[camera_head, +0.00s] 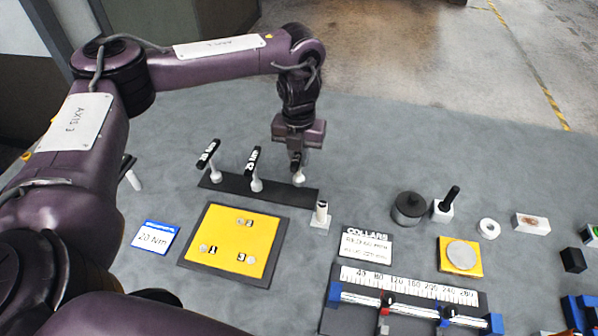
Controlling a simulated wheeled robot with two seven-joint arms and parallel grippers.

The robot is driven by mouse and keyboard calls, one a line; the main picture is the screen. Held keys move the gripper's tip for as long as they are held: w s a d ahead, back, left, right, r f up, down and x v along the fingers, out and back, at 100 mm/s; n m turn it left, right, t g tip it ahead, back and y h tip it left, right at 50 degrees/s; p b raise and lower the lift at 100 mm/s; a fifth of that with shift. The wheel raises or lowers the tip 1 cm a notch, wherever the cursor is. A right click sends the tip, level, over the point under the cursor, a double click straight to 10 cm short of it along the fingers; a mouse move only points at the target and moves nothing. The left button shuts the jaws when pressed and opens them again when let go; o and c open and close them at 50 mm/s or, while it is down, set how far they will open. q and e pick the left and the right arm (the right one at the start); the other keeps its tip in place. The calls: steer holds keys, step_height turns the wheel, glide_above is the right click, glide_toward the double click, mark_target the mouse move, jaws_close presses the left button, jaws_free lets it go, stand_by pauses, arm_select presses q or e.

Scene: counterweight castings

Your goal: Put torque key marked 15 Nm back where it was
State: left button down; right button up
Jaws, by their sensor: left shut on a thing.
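A dark rack strip (222,184) lies on the grey table. Two torque keys with black handles and pale shafts stand at it, a left key (208,155) and a middle key (253,162); their white markings are too small to read surely. My left gripper (297,160) points down over the right part of the strip and is shut on a third torque key (299,178). Its pale lower end shows under the fingers, at or just above the strip; I cannot tell whether it touches. Its marking is hidden. My right gripper is not in view.
A blue-edged card reading 20 Nm (154,238) lies left of a yellow plate (215,226) with bolts. A small pale post (321,214) stands right of the strip. A COLLARS sign (366,244), a ruler fixture (410,285) and dark weight (408,207) lie to the right.

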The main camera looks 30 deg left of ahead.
mark_target(298, 176)
arm_select(q)
steer(key=shift+s+f, duration=0.1)
steer(key=shift+f, duration=0.7)
steer(key=shift+s+f, duration=0.1)
steer(key=shift+f, duration=1.7)
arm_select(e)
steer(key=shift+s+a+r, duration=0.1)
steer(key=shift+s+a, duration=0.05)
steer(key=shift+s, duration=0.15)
arm_select(q)
steer(key=shift+f, duration=0.1)
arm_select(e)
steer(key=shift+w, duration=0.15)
arm_select(q)
steer(key=c, duration=1.4)
jaws_free()
steer(key=shift+o, duration=0.2)
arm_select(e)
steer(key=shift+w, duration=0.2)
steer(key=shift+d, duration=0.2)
